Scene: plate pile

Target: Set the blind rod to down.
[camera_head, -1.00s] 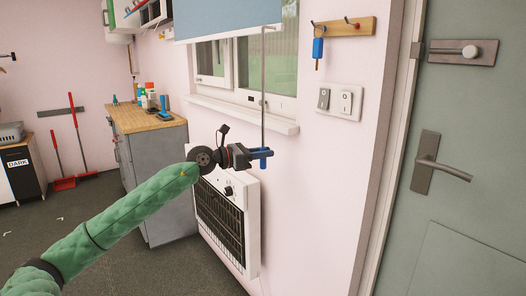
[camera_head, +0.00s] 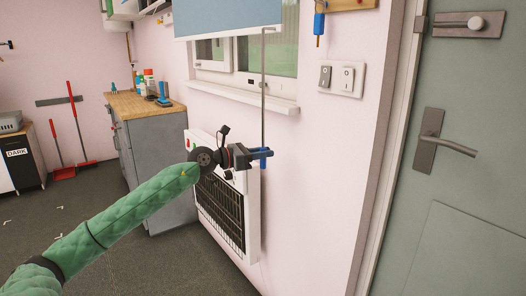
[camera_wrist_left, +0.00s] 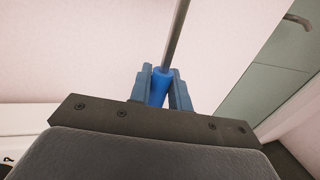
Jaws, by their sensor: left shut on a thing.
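The blind rod (camera_head: 263,100) is a thin grey rod hanging from the blue window blind (camera_head: 228,18) in the head view. It ends in a blue handle (camera_wrist_left: 160,86), which shows between the fingers in the left wrist view. My left gripper (camera_head: 262,154) is shut on that blue handle, in front of the wall just below the window sill. The left wrist view shows the gripper's two blue fingers (camera_wrist_left: 160,90) on either side of the handle, with the grey rod rising from it. The fingers hide part of the handle. My right gripper is not in view.
A white heater (camera_head: 222,205) is on the wall below and behind my left gripper. The window sill (camera_head: 243,98) juts out above it. Light switches (camera_head: 337,78) and a grey door (camera_head: 455,170) are to the right. A grey cabinet (camera_head: 160,170) stands at the left.

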